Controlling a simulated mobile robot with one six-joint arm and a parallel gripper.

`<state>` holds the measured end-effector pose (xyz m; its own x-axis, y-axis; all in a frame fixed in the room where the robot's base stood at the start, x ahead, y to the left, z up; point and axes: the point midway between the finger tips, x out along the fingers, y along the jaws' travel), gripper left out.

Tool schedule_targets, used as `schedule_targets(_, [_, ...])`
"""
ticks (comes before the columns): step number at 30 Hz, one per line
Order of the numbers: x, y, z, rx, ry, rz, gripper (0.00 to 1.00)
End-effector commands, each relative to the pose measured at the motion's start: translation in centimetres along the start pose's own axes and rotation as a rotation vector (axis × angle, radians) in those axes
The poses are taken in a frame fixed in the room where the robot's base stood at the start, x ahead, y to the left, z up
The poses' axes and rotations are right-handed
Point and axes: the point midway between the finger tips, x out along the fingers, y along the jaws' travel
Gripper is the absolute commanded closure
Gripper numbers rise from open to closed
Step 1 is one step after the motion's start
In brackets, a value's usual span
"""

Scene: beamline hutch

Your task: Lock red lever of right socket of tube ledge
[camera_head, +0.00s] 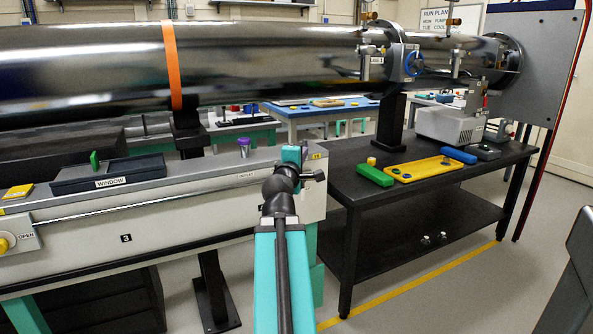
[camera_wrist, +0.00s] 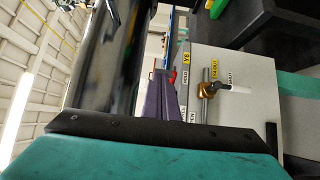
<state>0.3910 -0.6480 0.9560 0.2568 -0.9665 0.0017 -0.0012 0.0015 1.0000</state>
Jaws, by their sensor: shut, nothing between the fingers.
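The grey ledge (camera_head: 200,165) runs along the front of the steel pipe in the head view. A purple piece (camera_head: 243,147) stands on its top, left of my gripper (camera_head: 291,158). My gripper is over the ledge's right end, and its own wrist hides most of the fingers and whatever lies behind them. The sockets are not clearly visible.
In the wrist view, a brass valve (camera_wrist: 207,90) and labels lie right of my fingers. The steel pipe (camera_head: 90,65) runs close behind the ledge. A black table (camera_head: 345,165) with a yellow tray (camera_head: 425,168) and green block (camera_head: 375,175) stands right.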

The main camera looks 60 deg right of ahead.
Motion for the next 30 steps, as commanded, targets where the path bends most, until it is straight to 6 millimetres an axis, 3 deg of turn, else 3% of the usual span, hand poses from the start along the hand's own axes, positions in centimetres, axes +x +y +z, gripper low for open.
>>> schedule_targets(30, [-4.1, -0.4, 0.0, 0.000, 0.004, 0.001, 1.00])
